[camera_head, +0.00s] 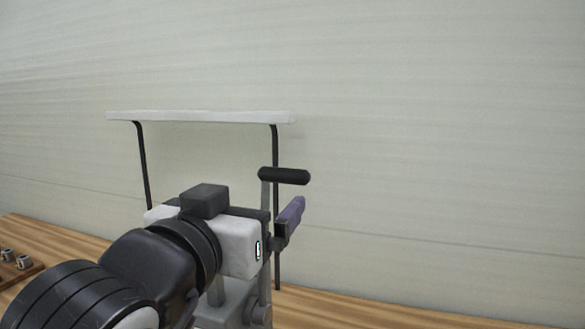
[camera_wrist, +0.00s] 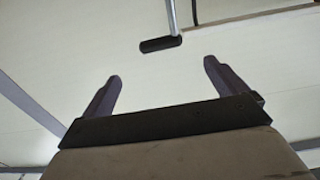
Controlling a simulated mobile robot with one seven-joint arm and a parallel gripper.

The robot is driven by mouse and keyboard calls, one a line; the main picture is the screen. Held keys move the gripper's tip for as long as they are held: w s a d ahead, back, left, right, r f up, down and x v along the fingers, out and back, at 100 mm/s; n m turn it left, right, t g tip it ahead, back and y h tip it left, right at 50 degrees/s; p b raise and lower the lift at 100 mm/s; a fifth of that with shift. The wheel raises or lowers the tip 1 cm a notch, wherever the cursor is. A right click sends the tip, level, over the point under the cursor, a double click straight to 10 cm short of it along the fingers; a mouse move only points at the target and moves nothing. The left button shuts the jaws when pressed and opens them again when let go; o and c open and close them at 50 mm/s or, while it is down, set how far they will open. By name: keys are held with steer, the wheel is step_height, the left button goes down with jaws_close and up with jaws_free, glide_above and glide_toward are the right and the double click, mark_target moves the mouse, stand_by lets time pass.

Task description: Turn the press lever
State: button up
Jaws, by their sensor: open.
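The press lever shows in the head view as a black bar handle (camera_head: 284,176) on a thin grey arm that runs down behind my wrist. In the wrist view the black handle (camera_wrist: 160,44) lies ahead of my fingertips, roughly centred across the gap, with its grey rod going up. My gripper (camera_wrist: 162,69) has two purple fingers spread apart with nothing between them. In the head view my gripper (camera_head: 293,210) sits just below the handle, apart from it in the picture. The lower press is mostly hidden behind my arm.
A pale flat bar (camera_head: 200,117) on two thin black posts stands behind the press. A wooden tabletop (camera_head: 350,311) runs along the wall. A brown tray (camera_head: 22,277) with small metal parts is at far left. The space right of the lever is clear.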

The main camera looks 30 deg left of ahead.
mark_target(282, 177)
steer(key=p+x, duration=0.4)
steer(key=x, duration=0.9)
steer(key=shift+w, duration=0.2)
steer(key=shift+c, duration=0.5)
steer(key=c, duration=1.3)
